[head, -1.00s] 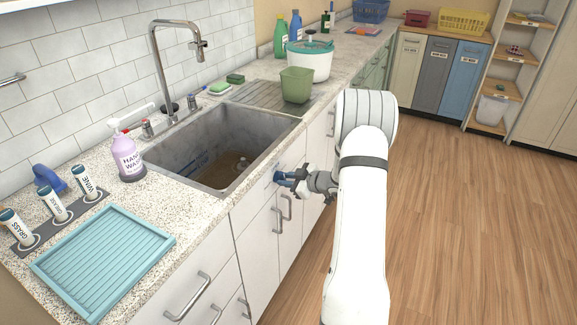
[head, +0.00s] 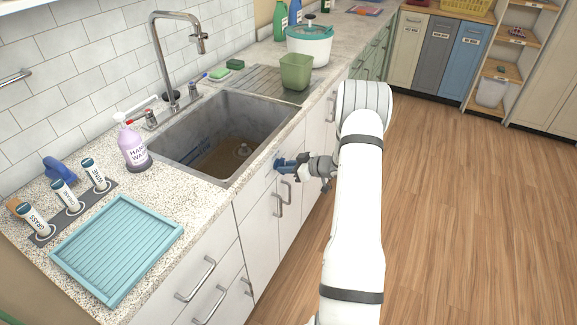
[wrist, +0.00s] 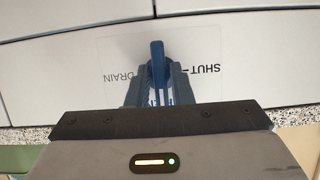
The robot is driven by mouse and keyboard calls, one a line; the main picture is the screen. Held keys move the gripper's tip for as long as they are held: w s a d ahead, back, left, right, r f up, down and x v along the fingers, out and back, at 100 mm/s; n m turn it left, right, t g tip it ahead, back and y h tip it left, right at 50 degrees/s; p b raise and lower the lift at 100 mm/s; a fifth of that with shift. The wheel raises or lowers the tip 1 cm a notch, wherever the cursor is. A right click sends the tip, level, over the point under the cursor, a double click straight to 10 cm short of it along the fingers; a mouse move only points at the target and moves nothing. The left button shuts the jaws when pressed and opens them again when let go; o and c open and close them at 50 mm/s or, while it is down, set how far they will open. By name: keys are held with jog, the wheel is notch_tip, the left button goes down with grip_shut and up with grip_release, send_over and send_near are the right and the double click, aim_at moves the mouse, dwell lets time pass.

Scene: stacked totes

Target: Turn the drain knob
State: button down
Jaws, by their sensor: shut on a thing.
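The blue drain knob (wrist: 158,62) sits on the white cabinet front, on a clear label with the words "SHUT" and "DRAIN", which appear upside down in the wrist view. My gripper (wrist: 160,85) is shut on the knob, with a finger on each side of it. In the head view my gripper (head: 292,165) reaches the cabinet front just below the sink's front edge, and the knob is mostly hidden by the fingers. The sink (head: 222,140) holds brownish water, with a round drain fitting (head: 243,150) on its floor.
Cabinet handles (head: 282,198) stick out just below my gripper. A purple hand-wash bottle (head: 135,150), a teal tray (head: 118,245) and a green tub (head: 296,72) stand on the counter (head: 205,188). The wooden floor (head: 460,210) to the right is clear.

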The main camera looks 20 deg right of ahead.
jog(key=shift+w+r, duration=0.2)
jog(key=shift+r, duration=0.15)
jog(key=c, duration=1.5)
grip_release()
jog(key=shift+c, duration=0.2)
jog(key=shift+o, duration=0.5)
jog(key=shift+f, duration=0.2)
jog(key=shift+s, duration=0.1)
jog(key=v, duration=0.7)
jog(key=shift+s+d+b, duration=0.2)
jog(key=shift+s+b, duration=0.1)
jog(key=shift+b, duration=0.05)
